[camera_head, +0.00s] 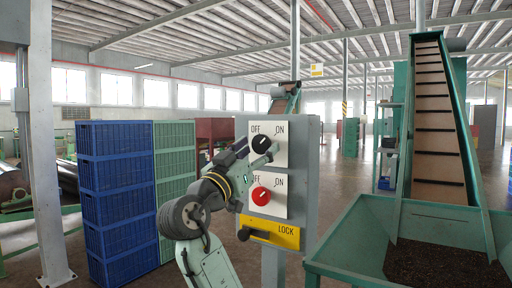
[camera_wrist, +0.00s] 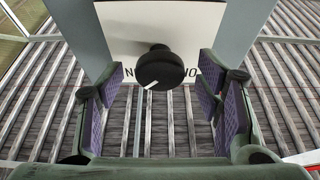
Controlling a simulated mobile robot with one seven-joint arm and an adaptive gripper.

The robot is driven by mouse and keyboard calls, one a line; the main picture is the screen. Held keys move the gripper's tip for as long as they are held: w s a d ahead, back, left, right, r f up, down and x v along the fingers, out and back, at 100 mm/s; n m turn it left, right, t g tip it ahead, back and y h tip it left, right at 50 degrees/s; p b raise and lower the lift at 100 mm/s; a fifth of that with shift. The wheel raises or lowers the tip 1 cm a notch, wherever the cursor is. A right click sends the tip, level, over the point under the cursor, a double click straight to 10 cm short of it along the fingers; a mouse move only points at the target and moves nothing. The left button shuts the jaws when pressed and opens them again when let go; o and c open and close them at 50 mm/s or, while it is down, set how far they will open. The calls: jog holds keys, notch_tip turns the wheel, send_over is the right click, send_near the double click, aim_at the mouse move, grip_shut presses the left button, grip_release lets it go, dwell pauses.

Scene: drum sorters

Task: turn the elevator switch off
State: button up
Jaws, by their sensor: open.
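A grey control box (camera_head: 308,180) carries a black knob (camera_head: 262,142) on an upper white plate and a red knob (camera_head: 261,196) on a lower one. Both plates read OFF at left and ON at right. The head view does not show a label naming either switch's machine. My gripper (camera_head: 258,156) is at the upper plate, in front of the black knob. In the wrist view the black knob (camera_wrist: 160,68) shows between the two open fingers, apart from both. Its white mark points to the lower left there, toward the side with the ON lettering, which appears upside down.
A yellow LOCK panel (camera_head: 270,232) with a dark handle is below the red knob. Blue crates (camera_head: 117,200) and green crates (camera_head: 175,175) are stacked at left. An inclined elevator conveyor (camera_head: 428,120) rises from a green hopper (camera_head: 345,240) at right.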

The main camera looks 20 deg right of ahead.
jog(key=shift+c, duration=0.5)
jog(key=c, duration=1.1)
